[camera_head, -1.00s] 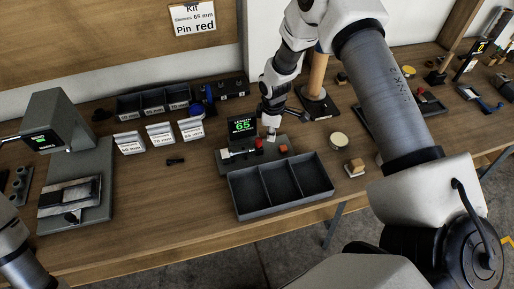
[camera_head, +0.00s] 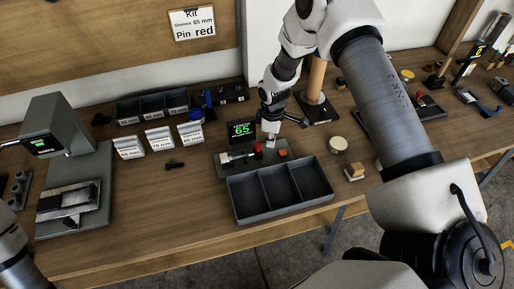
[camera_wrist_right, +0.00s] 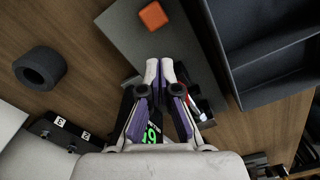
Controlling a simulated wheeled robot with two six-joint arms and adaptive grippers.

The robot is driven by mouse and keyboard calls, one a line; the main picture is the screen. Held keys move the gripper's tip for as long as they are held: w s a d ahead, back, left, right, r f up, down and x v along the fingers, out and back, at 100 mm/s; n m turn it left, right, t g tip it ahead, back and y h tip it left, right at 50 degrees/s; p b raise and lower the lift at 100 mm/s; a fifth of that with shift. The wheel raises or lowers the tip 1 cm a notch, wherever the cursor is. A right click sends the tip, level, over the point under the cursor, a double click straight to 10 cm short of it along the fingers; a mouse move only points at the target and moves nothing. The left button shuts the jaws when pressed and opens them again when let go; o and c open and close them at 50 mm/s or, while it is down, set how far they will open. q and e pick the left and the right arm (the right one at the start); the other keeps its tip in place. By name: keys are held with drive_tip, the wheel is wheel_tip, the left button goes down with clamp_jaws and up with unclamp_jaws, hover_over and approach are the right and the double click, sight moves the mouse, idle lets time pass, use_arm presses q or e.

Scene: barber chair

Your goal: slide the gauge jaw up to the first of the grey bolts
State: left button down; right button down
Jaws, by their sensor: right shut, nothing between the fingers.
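The gauge (camera_head: 232,170) stands on the bench behind the divided tray. Its screen (camera_head: 241,129) reads 65 in green. A red part (camera_head: 257,147) on the gauge sits just left of my right gripper; I cannot tell whether it is the jaw. An orange block (camera_head: 283,153) is at its right end and shows at the top of the right wrist view (camera_wrist_right: 153,15). My right gripper (camera_head: 270,143) points down over the gauge, shut and empty, fingertips together (camera_wrist_right: 159,72); contact is unclear. Grey bolts cannot be made out. My left gripper is out of view.
The three-part tray (camera_head: 281,189) is close in front of the gauge. Labelled bins (camera_head: 160,140) and a dark bolt-like piece (camera_head: 175,166) lie to the left. A round cream-topped pot (camera_head: 338,144) and a small wooden block (camera_head: 355,170) stand to the right.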

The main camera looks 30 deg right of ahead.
drive_tip(key=shift+a, duration=0.2)
idle(0.4)
drive_tip(key=shift+w+a, duration=0.2)
drive_tip(key=shift+a, duration=0.4)
drive_tip(key=shift+d, duration=0.15)
idle(0.5)
drive_tip(key=shift+s+d+r, duration=0.1)
drive_tip(key=shift+d, duration=0.4)
wheel_tip(320, 180, up, 8)
drive_tip(key=p, duration=0.6)
